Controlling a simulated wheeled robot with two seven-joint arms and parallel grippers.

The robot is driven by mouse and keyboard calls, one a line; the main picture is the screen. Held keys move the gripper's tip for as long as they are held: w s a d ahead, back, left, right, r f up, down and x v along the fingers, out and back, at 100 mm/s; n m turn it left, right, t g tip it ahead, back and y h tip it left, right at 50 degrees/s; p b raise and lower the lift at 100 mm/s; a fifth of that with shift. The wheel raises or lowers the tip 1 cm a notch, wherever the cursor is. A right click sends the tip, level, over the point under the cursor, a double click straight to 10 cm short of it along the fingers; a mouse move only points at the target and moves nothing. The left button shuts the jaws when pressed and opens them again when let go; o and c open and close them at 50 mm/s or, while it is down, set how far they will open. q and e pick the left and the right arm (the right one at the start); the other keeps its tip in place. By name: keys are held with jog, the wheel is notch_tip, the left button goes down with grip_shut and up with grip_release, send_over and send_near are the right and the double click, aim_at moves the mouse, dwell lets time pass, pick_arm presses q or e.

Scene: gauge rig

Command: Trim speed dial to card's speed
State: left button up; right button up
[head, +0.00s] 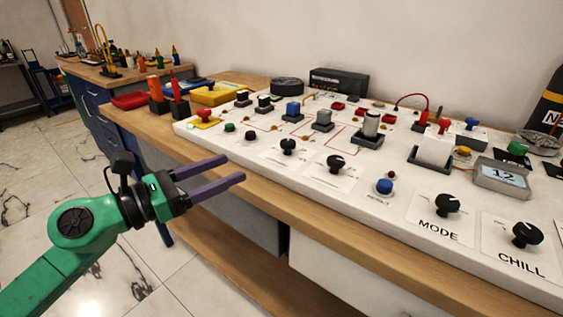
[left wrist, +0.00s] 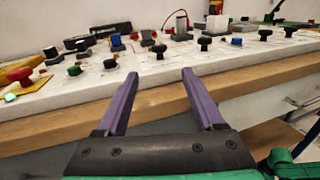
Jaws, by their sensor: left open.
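The white panel (head: 300,175) carries several black dials. Two stand in its middle, a left one (head: 288,146) and a right one (head: 336,163), on white plates whose lettering is too small to read. Two nearer dials are labelled MODE (head: 447,205) and CHILL (head: 526,235). I cannot tell which dial is for speed. A white card-like piece (head: 434,148) stands in a black holder; I see no readable text on it. My left gripper (head: 234,168) is open and empty, off the panel's front edge. In the left wrist view its fingers (left wrist: 159,75) point toward the middle dials. My right gripper is out of view.
A grey display (head: 500,175) reads 12. A blue button (head: 385,186), a red knob (head: 203,115) and several switches stand on the panel. The wooden bench edge (head: 300,215) runs below it. Red and yellow trays lie at the far left. Air around my gripper is clear.

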pick_arm(q)
jog(key=p, duration=0.5)
send_near(282, 145)
jog(key=x, duration=0.2)
jog(key=r+x, duration=0.1)
jog(key=x, duration=0.4)
jog(key=f+x, duration=0.1)
jog(key=x, duration=0.2)
grip_shut()
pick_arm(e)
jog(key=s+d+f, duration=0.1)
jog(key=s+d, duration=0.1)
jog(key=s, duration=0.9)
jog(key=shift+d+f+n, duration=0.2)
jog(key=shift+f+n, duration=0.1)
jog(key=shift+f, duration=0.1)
